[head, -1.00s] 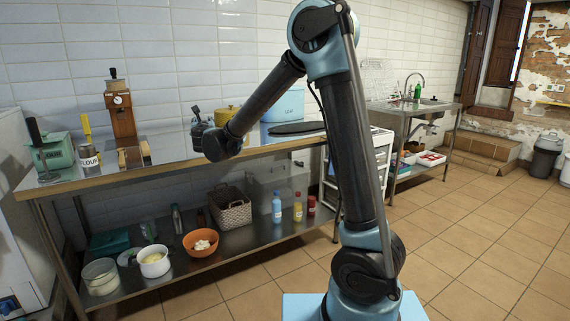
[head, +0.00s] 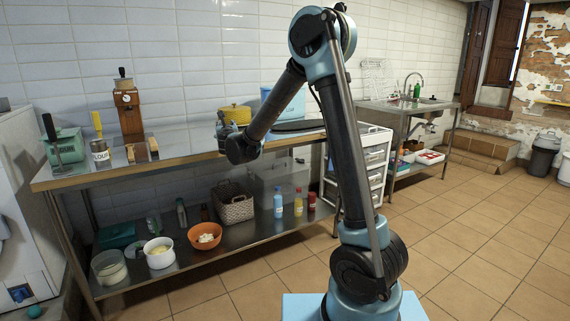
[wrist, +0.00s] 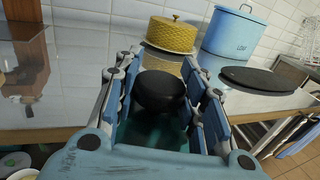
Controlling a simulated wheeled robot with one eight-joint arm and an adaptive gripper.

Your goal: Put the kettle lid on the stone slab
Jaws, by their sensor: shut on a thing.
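My gripper (wrist: 158,92) is shut on a dark, rounded thing, which I take to be the kettle lid (wrist: 159,88). The lid sits between the blue finger pads, held up near the counter's front edge. In the head view my gripper (head: 220,130) is partly hidden by my arm, and I cannot make out the lid there. The stone slab (wrist: 258,80) is a flat, dark, rounded plate on the counter, to the right of my gripper and farther back. It also shows in the head view (head: 299,126), partly behind my arm. Its visible top is bare.
A grinder (head: 130,110), a can (head: 100,155) and a green scale (head: 66,147) are at the left. A white drawer unit (head: 372,155) stands right of the counter.

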